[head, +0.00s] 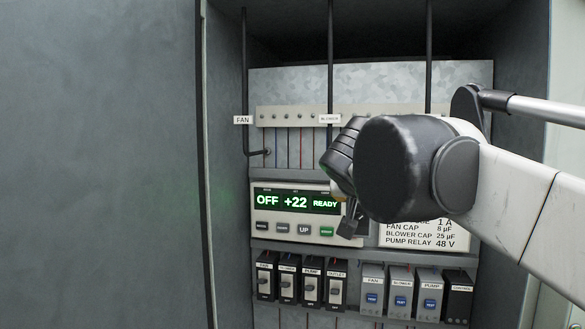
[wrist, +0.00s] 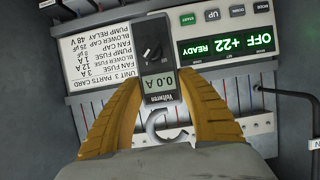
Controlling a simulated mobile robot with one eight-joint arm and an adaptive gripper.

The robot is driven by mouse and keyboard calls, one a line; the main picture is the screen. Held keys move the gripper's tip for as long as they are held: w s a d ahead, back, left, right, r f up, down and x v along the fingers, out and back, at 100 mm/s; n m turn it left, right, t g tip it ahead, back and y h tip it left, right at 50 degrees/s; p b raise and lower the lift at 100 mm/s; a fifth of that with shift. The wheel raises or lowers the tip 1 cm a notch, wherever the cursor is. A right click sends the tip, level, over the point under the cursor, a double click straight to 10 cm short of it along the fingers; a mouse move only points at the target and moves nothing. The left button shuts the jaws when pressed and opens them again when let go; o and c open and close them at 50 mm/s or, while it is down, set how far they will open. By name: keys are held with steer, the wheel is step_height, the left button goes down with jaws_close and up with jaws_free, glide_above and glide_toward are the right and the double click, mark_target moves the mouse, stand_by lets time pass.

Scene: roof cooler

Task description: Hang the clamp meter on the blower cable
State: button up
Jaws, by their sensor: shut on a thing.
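The clamp meter (wrist: 157,86) is dark with a grey face, a dial and a display reading 0.0 A. My gripper (wrist: 161,92) is shut on it, with a yellow finger on each side. Its pale C-shaped jaw (wrist: 165,124) shows between the fingers in the wrist view. In the head view only a dark part of the meter (head: 350,222) shows below my wrist, and my fingers are mostly hidden. The blower cable (head: 330,60) hangs vertically in the cabinet, with a white BLOWER label (head: 330,118). Its lower part passes behind my wrist. I cannot make out contact between jaw and cable.
The fan cable (head: 245,75) hangs to the left and another black cable (head: 429,60) to the right. Behind are a terminal strip (head: 290,116), a control panel (head: 275,229) reading OFF +22 READY, and a parts card (wrist: 97,60). Breakers (head: 288,283) and relays (head: 400,300) line the bottom.

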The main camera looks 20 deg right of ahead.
steer(key=shift+w+d+r, duration=0.75)
steer(key=shift+w+d, duration=2.75)
steer(key=shift+w, duration=1.35)
steer(key=w+a+f+b, duration=0.1)
steer(key=w+a, duration=0.2)
steer(key=a, duration=0.3)
steer(key=shift+w+f, duration=0.25)
steer(key=shift+w, duration=0.1)
steer(key=o, duration=1.4)
